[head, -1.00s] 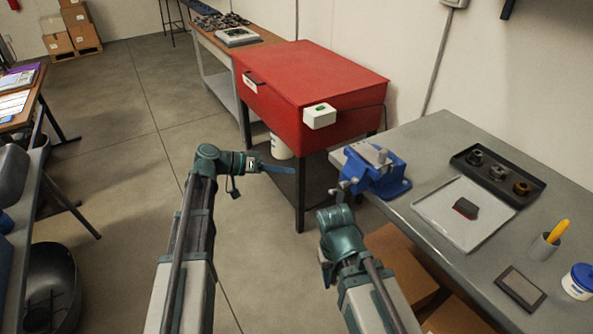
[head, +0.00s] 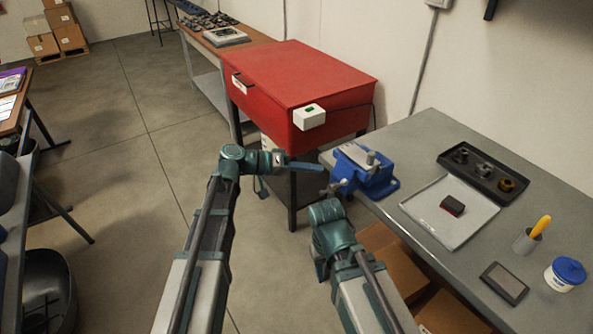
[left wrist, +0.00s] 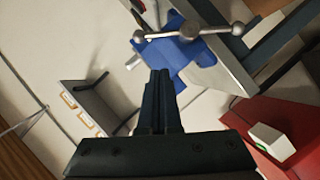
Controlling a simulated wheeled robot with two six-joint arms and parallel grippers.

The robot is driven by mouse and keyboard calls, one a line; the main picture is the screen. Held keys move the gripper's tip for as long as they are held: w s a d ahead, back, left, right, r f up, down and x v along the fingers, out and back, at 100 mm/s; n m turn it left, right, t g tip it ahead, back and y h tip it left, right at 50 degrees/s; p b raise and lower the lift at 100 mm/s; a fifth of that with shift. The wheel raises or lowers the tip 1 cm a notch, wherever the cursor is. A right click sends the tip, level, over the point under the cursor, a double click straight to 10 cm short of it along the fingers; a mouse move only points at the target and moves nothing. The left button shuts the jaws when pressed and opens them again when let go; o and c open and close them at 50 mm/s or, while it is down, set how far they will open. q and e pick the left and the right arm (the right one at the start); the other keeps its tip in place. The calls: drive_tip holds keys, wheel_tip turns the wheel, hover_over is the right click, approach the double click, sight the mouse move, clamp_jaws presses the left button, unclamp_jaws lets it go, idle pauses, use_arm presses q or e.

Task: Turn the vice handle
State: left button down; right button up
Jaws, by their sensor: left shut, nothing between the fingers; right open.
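The blue vice (head: 366,173) stands on the near left corner of the grey workbench. Its metal handle (head: 333,190) sticks out on the side facing my arms. In the left wrist view, the handle (left wrist: 190,31) is a bar with ball ends lying nearly level across the top, in front of the blue vice body (left wrist: 178,62). My left gripper (head: 318,168) is shut and empty, its fingers pointing toward the vice. In the left wrist view, its fingertips (left wrist: 160,75) lie below the handle bar, apart from it. My right gripper (head: 320,267) is low, left of the bench, open, its fingers mostly hidden.
A red cabinet (head: 300,80) with a white switch box (head: 309,117) stands just behind the vice. Cardboard boxes (head: 395,262) sit below.

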sight(333, 187)
use_arm(q)
drive_tip(key=shift+s+d+f+b, duration=0.25)
drive_tip(key=shift+d+f+b, duration=0.2)
drive_tip(key=shift+d, duration=0.3)
drive_tip(key=shift+s+d+f+b, duration=0.2)
drive_tip(key=shift+d+f+b, duration=0.15)
drive_tip(key=shift+d+f, duration=0.25)
drive_tip(key=shift+s+d+f+b, duration=0.25)
drive_tip(key=shift+d+f+b, duration=0.15)
drive_tip(key=shift+d, duration=0.45)
